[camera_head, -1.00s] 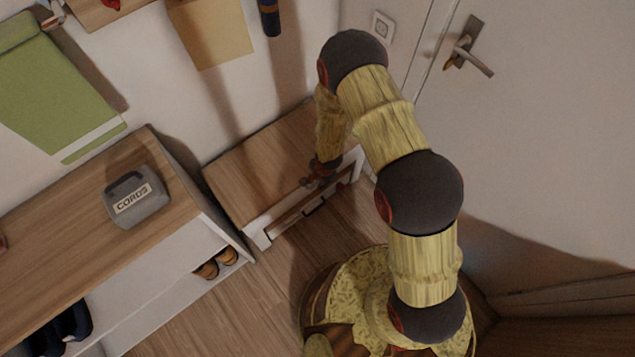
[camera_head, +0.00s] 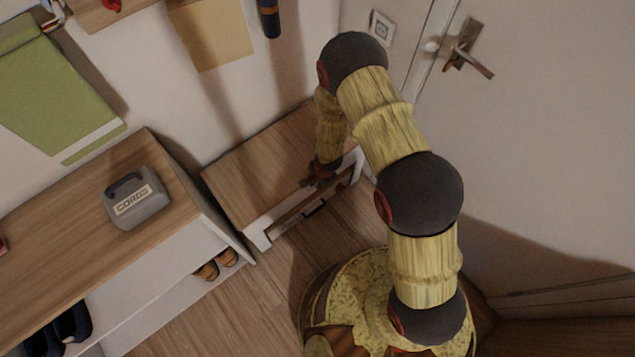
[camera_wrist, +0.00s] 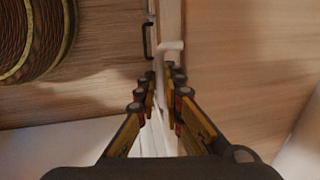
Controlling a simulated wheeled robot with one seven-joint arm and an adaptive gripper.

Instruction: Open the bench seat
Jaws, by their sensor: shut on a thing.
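The bench seat (camera_head: 255,170) is a low box with a wooden top and white front edge, against the wall in the head view. Its wooden top also shows on the right in the wrist view (camera_wrist: 235,55). My gripper (camera_head: 312,181) is at the seat's front edge, right of its middle. In the wrist view, the fingers (camera_wrist: 160,88) straddle the pale front edge and are shut on it. A dark handle (camera_head: 315,208) is on the bench front below; it also shows in the wrist view (camera_wrist: 147,40). My arm hides part of the bench's right end.
A taller wood-topped shelf unit (camera_head: 70,220) stands left of the bench, with a grey labelled container (camera_head: 137,198) on it and shoes (camera_head: 217,264) below. A white door (camera_head: 540,140) is at right. Wooden floor (camera_head: 235,310) is clear before the bench.

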